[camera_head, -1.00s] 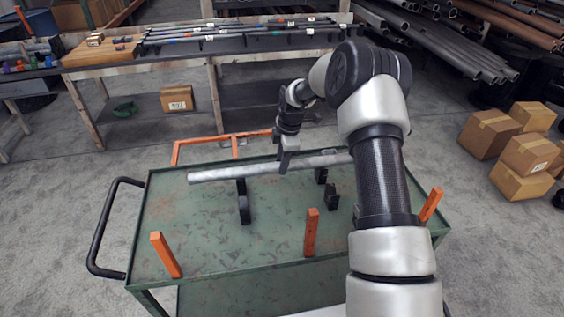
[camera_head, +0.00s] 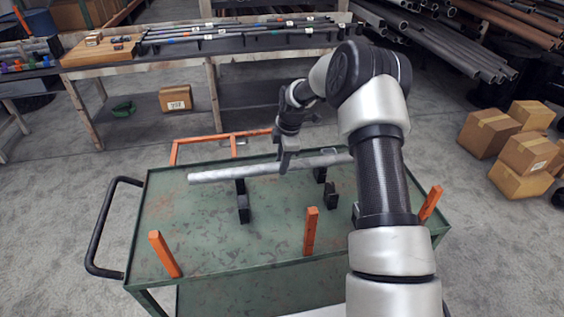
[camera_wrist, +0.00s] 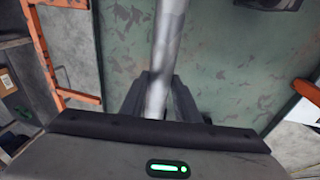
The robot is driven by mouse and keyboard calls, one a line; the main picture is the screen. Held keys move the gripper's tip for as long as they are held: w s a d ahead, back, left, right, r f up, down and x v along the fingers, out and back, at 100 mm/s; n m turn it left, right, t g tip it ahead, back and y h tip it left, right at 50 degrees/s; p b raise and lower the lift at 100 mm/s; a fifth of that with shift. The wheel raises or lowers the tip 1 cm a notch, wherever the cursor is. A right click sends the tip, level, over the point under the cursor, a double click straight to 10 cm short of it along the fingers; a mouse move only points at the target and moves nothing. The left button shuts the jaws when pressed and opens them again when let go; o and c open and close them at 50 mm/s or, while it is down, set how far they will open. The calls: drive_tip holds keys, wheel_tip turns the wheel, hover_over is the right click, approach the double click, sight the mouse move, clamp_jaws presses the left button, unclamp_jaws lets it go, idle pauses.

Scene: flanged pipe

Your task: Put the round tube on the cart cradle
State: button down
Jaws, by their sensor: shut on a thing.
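The round tube (camera_head: 225,174) is a long grey metal pipe lying level across the back half of the green cart (camera_head: 200,225). My gripper (camera_head: 286,164) is shut on the tube near its middle, from above. The cart cradle shows as black supports: a left pair (camera_head: 243,208) and a right pair (camera_head: 331,196). The tube passes over the rear supports; I cannot tell whether it touches them. In the wrist view the tube (camera_wrist: 168,40) runs away from my gripper between two dark pieces. My arm hides part of the cart's right side.
Orange posts (camera_head: 165,254) stand along the cart's front edge, and an orange rail (camera_head: 205,140) is behind it. A black handle (camera_head: 100,230) is at the left. A workbench (camera_head: 110,55) with several rods is behind; cardboard boxes (camera_head: 525,155) lie at right.

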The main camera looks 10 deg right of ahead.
drive_tip(key=shift+f, duration=0.2)
drive_tip(key=c, duration=1.3)
unclamp_jaws()
drive_tip(key=shift+o, duration=0.2)
wheel_tip(320, 180, up, 17)
drive_tip(key=s+d+p, duration=0.1)
drive_tip(key=s+d, duration=0.1)
drive_tip(key=shift+s+p, duration=0.2)
drive_tip(key=shift+p, duration=0.1)
drive_tip(key=shift+r, duration=0.1)
